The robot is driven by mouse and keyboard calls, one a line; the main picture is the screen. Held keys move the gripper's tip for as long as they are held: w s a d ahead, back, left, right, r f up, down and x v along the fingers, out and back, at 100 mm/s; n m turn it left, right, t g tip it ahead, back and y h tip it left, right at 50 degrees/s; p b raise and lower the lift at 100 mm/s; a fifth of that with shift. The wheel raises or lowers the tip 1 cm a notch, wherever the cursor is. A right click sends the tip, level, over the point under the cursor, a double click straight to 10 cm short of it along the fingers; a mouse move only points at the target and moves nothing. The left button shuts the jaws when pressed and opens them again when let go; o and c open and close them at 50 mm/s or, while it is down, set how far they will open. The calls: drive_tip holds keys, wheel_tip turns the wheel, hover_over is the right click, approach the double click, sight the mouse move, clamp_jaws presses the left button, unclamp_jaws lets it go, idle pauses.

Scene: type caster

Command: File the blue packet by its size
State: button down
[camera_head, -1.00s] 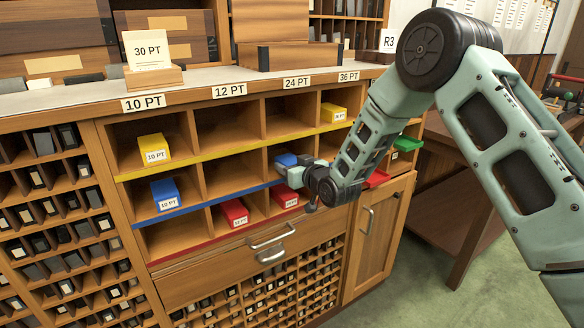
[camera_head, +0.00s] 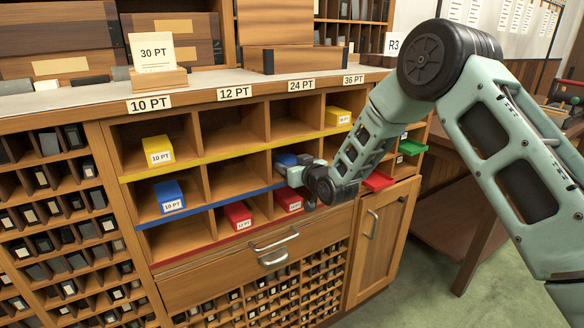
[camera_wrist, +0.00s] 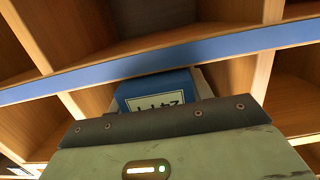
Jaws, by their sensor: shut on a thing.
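The blue packet (camera_head: 286,160) is held by my gripper (camera_head: 298,172) at the middle-row compartment under the 24 PT sign (camera_head: 301,85). Its far end lies at the compartment; my gripper hides much of it. In the wrist view the packet (camera_wrist: 155,84) sticks out past my gripper (camera_wrist: 160,122), close to the blue edge strip (camera_wrist: 190,57). Its white label appears upside down and is partly covered. I cannot tell whether the packet touches the compartment floor. Another blue packet (camera_head: 168,194), labelled 10 PT, sits in the middle row under the 10 PT sign (camera_head: 149,103).
Yellow packets sit in the top row under 10 PT (camera_head: 157,148) and 36 PT (camera_head: 338,117). Red packets sit in the bottom row under 12 PT (camera_head: 237,213) and 24 PT (camera_head: 287,198). The middle compartment under 12 PT (camera_head: 232,178) is empty. Drawer handles (camera_head: 274,241) protrude below.

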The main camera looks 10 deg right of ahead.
drive_tip(key=shift+w+a+r, duration=0.1)
drive_tip(key=shift+w+a, duration=0.2)
drive_tip(key=shift+w, duration=0.6)
drive_tip(key=c, duration=0.6)
unclamp_jaws()
drive_tip(key=shift+o, duration=0.2)
drive_tip(key=shift+s+b, duration=0.1)
drive_tip(key=shift+b, duration=0.2)
drive_tip(key=b+v, duration=0.2)
drive_tip(key=v, duration=1.5)
drive_tip(key=shift+s, duration=0.1)
